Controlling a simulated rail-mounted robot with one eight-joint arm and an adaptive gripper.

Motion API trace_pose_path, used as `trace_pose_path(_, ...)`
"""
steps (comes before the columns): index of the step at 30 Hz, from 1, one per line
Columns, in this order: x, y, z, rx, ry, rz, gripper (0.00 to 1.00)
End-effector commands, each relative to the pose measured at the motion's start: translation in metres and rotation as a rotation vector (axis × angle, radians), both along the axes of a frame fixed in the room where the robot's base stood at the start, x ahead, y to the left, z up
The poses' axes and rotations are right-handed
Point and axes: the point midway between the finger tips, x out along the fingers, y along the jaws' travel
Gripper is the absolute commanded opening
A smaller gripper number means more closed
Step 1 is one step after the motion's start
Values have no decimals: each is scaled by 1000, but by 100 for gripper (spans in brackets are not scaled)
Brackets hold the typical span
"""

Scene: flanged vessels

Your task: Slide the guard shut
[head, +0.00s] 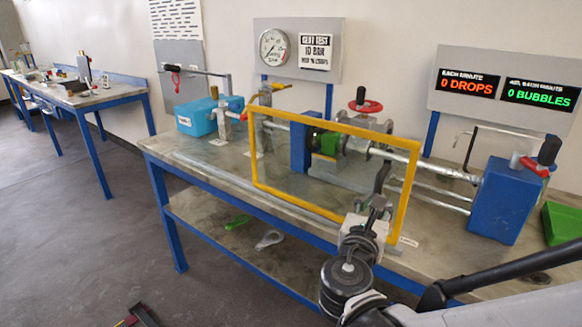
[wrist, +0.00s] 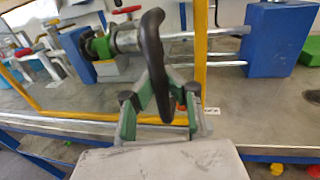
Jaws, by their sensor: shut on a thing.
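The guard (head: 331,123) is a clear panel in a yellow frame, standing upright along the front of the bench. It stands in front of the left blue block, the green part and the flanged pipe in the head view. Its right yellow post also shows in the wrist view (wrist: 201,45). A dark curved handle (wrist: 153,60) stands by that post; it also shows in the head view (head: 381,178). My gripper (wrist: 158,100) is shut on the handle, with a green-sided finger on each side. In the head view my gripper (head: 376,203) is at the guard's lower right.
Right of the guard, a blue block (head: 500,200) with a red lever stands uncovered, and a green tray (head: 562,222) is beyond it. A red handwheel (head: 366,106) rises behind the guard. A blue pump box (head: 195,117) stands at left. The rail (head: 215,172) left of the guard is clear.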

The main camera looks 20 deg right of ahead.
Motion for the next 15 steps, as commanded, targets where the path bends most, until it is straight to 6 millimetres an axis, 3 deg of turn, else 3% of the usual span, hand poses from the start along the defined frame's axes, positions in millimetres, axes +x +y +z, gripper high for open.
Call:
trace_pose_path(12,-7,2,-1,0,0,14,0)
trace_pose_path(13,-7,2,-1,0,0,14,9)
trace_pose_path(15,-7,2,-1,0,0,14,19)
